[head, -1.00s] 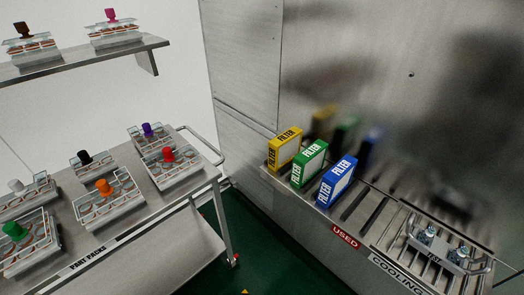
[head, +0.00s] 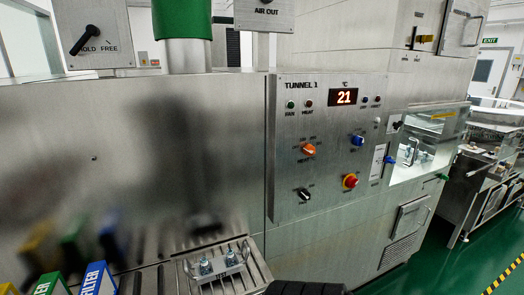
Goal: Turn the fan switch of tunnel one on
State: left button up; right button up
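The TUNNEL 1 control panel (head: 330,125) is on the steel wall right of centre in the head view. It has a lit display (head: 344,97) reading 21. A green lamp (head: 291,104) is labelled FAN and a dark red lamp (head: 309,104) is labelled HEAT. The knob labels are too small to read, so I cannot tell which is the fan switch. Neither gripper is recognisable in the head view.
A rack (head: 246,279) with a small metal tray stands below the panel, with blue (head: 98,280) and green (head: 52,285) filters to its left. A HOLD/FREE switch (head: 87,40) is at upper left. A dark ribbed shape (head: 305,288) shows at the bottom edge. Green floor lies at right.

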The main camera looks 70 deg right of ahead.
aim_at(305, 194)
jog(key=z, duration=2.85)
